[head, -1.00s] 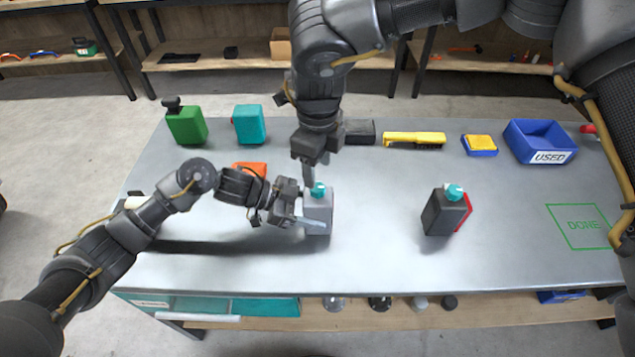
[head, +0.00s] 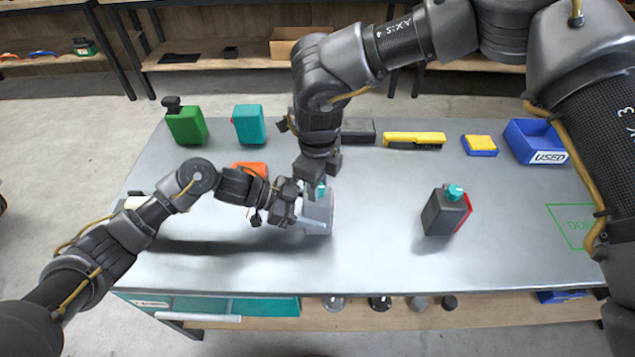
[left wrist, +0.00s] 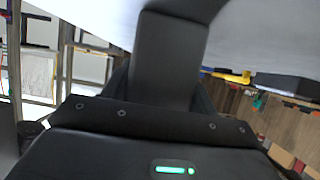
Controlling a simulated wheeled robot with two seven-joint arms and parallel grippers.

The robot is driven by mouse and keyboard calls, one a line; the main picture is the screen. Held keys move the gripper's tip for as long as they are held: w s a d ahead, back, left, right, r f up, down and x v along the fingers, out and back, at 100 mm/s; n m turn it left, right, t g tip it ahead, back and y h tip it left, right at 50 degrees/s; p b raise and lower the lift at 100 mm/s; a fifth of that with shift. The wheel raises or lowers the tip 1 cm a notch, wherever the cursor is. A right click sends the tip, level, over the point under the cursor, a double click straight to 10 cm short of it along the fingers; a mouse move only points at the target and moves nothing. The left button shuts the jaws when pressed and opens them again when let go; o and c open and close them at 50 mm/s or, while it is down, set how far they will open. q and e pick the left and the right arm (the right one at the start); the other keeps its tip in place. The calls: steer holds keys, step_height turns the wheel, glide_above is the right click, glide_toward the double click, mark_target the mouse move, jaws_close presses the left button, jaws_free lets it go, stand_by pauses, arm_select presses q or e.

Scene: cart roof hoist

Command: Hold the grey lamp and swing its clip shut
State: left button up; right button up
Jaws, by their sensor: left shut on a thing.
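The grey lamp (head: 319,208), a light grey block with a teal knob (head: 321,190) on top, stands on the table left of its middle. My left gripper (head: 311,218) is shut on it from the left, with one finger across its near side. My right gripper (head: 317,186) points down from above at the lamp's top and partly covers the knob. Whether it touches the lamp, and how far its jaws are apart, I cannot tell. The clip cannot be made out. The left wrist view shows mostly my own dark gripper parts before a pale surface.
A dark lamp (head: 440,213) with a teal knob and red side stands to the right. A green can (head: 186,125), teal box (head: 249,124), orange item (head: 250,168), yellow tool (head: 414,139) and blue USED bin (head: 535,140) lie around. The front middle is clear.

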steer(key=shift+c, duration=1.2)
steer(key=shift+m, duration=0.3)
steer(key=m, duration=0.3)
steer(key=shift+m, duration=0.3)
steer(key=m, duration=0.4)
steer(key=shift+m, duration=0.3)
steer(key=m, duration=0.4)
arm_select(q)
steer(key=shift+s, duration=0.1)
arm_select(e)
steer(key=shift+w+m, duration=0.1)
steer(key=shift+m, duration=1.9)
